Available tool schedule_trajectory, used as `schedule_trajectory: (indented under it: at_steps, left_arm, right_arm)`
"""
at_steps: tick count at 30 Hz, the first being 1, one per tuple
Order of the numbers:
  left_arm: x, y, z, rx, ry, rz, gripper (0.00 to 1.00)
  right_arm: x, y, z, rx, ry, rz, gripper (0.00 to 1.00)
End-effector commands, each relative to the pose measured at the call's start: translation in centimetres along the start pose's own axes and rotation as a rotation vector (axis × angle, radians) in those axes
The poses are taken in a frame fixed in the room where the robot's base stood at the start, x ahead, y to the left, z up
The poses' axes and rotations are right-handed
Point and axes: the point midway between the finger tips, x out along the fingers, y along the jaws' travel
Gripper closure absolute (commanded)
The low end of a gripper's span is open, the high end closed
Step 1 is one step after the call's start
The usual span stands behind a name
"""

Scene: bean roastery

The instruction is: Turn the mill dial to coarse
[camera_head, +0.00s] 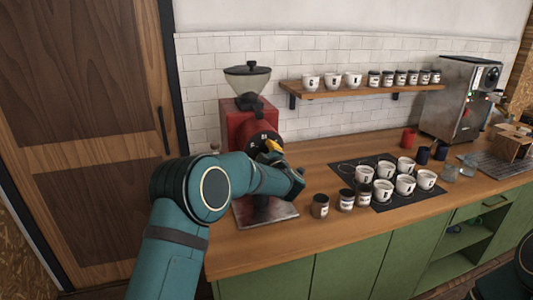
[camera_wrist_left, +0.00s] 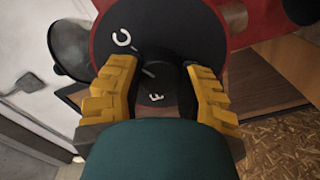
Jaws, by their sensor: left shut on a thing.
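The red mill (camera_head: 236,122) with a clear hopper (camera_head: 247,78) stands on the counter against the tiled wall. Its round black dial (camera_head: 258,139) faces the room. In the left wrist view the dial plate (camera_wrist_left: 185,28) carries a white C at upper left and a white F lower down, near the middle. My left gripper (camera_head: 274,146) is at the dial. Its yellow fingers (camera_wrist_left: 168,82) are shut on the dark knob in the dial's middle, one on each side. The knob's pointer is hard to make out. My right gripper is not in view.
Several white cups (camera_head: 383,190) stand on a dark mat (camera_head: 349,168) right of the mill, with lidded jars (camera_head: 320,206) in front. A shelf (camera_head: 365,89) holds cups and jars. An espresso machine (camera_head: 452,100) stands at right. A wooden door (camera_head: 85,110) is at left.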

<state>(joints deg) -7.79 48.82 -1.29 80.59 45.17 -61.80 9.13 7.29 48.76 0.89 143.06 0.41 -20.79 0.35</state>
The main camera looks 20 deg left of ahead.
Motion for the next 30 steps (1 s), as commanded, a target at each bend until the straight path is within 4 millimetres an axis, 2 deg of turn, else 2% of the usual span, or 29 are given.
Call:
schedule_trajectory:
  at_steps: [1,2,3,4,13,17,20,30]
  left_arm:
    - [0.2,0.1,-0.3,-0.001,0.007,0.003,0.98]
    - [0.2,0.1,-0.3,-0.002,0.007,0.003,0.49]
    - [0.1,0.1,-0.3,-0.002,0.007,0.002,0.35]
    - [0.1,0.1,-0.3,-0.002,0.006,0.002,0.27]
    - [0.0,0.1,-0.1,-0.001,0.002,0.001,0.27]
    - [-0.6,0.1,-0.1,-0.002,0.001,0.001,0.27]
    - [-1.9,0.1,-0.1,-0.001,0.0,0.001,0.27]
    - [-8.6,0.2,-0.1,-0.001,0.001,0.003,0.27]
  right_arm:
    - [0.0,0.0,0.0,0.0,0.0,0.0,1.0]
    - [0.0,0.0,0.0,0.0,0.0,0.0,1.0]
    - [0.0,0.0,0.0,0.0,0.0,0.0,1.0]
    - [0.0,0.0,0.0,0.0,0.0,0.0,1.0]
    - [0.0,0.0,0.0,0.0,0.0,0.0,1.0]
    - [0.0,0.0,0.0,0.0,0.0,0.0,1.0]
    - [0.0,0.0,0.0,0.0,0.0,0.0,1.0]
    - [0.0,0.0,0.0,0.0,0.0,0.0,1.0]
